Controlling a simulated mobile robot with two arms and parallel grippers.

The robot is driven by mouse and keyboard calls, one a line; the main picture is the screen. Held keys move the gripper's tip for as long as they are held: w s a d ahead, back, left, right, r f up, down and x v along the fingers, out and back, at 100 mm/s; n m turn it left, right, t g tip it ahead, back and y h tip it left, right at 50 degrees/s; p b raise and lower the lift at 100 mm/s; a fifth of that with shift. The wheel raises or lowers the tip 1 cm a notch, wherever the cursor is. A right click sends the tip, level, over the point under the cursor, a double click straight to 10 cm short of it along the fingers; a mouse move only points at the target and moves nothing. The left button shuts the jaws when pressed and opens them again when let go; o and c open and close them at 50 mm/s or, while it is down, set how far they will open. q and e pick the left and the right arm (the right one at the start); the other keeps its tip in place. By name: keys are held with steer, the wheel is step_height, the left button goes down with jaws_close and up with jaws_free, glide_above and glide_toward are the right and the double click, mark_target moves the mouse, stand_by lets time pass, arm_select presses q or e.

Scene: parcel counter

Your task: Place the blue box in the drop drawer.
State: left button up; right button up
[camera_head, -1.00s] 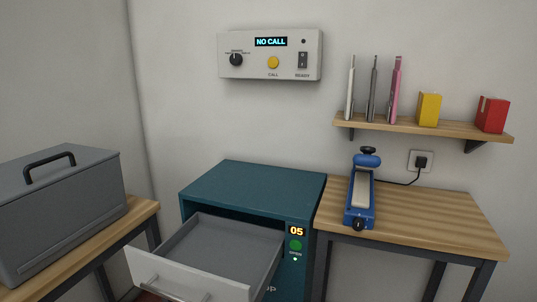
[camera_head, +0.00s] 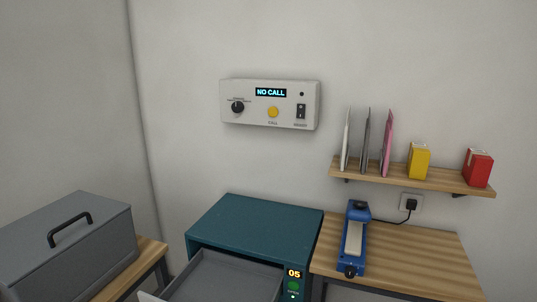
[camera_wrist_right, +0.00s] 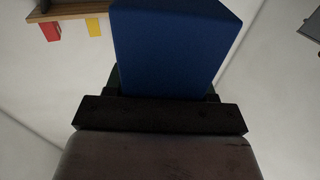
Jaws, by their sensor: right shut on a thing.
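The blue box (camera_wrist_right: 175,45) fills the upper middle of the right wrist view. My right gripper (camera_wrist_right: 165,97) is shut on it, and the fingers are largely hidden behind the dark gripper body. The box and both grippers are outside the head view. The drop drawer (camera_head: 226,277) is pulled out of the teal cabinet (camera_head: 258,222) at the bottom of the head view. Its visible grey inside looks empty, and its front is mostly cut off by the lower picture edge. The cabinet display reads 05 above a green button.
A grey case with a handle (camera_head: 75,250) stands on a wooden table at left. A blue device (camera_head: 354,240) sits on the right table (camera_head: 420,262). A shelf (camera_head: 410,178) above holds upright envelopes, a yellow box (camera_head: 418,161) and a red box (camera_head: 478,167). The wall panel (camera_head: 269,104) reads NO CALL.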

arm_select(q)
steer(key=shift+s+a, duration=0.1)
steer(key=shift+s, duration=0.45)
arm_select(e)
steer(key=shift+s+r, duration=0.1)
steer(key=shift+r, duration=0.15)
